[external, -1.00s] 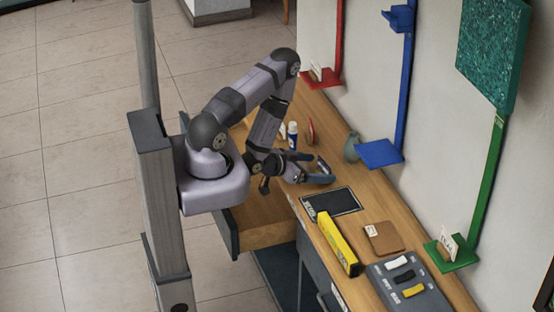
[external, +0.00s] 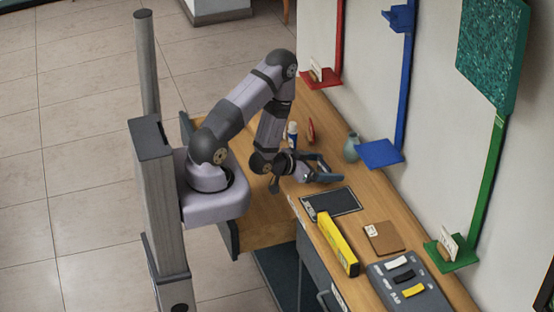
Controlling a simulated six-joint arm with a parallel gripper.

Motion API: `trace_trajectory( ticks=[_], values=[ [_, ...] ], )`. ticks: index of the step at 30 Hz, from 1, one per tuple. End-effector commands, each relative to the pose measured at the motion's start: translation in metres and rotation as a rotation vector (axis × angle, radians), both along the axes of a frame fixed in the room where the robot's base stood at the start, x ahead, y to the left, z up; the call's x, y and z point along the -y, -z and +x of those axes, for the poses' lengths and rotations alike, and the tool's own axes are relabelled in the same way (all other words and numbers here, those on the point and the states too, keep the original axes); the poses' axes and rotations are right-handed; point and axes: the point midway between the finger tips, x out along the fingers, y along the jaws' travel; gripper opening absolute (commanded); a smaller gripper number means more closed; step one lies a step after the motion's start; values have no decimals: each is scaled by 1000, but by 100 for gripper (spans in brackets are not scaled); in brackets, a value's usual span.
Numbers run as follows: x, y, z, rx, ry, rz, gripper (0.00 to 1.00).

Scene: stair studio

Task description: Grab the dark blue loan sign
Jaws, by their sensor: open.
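My gripper (external: 329,169) is open, low over the wooden desk, just behind a dark flat panel (external: 336,201). The panel lies on the desk with a pale label along its left edge, too small to read. I cannot tell whether this panel is the loan sign or a place marked for it. No separate dark blue sign shows clearly, and the area around the fingers is partly hidden by my wrist.
A yellow box (external: 337,243), a brown board (external: 383,238) and a grey switch panel (external: 408,288) stand nearer on the desk. A vase (external: 352,147) and a white-and-blue bottle (external: 292,134) are behind. Blue shelf (external: 380,153) juts from the wall.

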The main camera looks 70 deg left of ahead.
Motion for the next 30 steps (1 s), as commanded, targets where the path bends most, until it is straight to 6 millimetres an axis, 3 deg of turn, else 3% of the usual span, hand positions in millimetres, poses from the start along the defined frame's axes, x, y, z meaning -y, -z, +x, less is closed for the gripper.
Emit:
trace_trajectory(
  ticks=[10,21,27,30],
  values=[
    [-7,11,29,-1,1,-1,84],
    [-8,14,34,0,0,0,84],
    [-8,14,33,0,0,0,41],
    [-8,14,33,0,0,0,40]
  ],
)
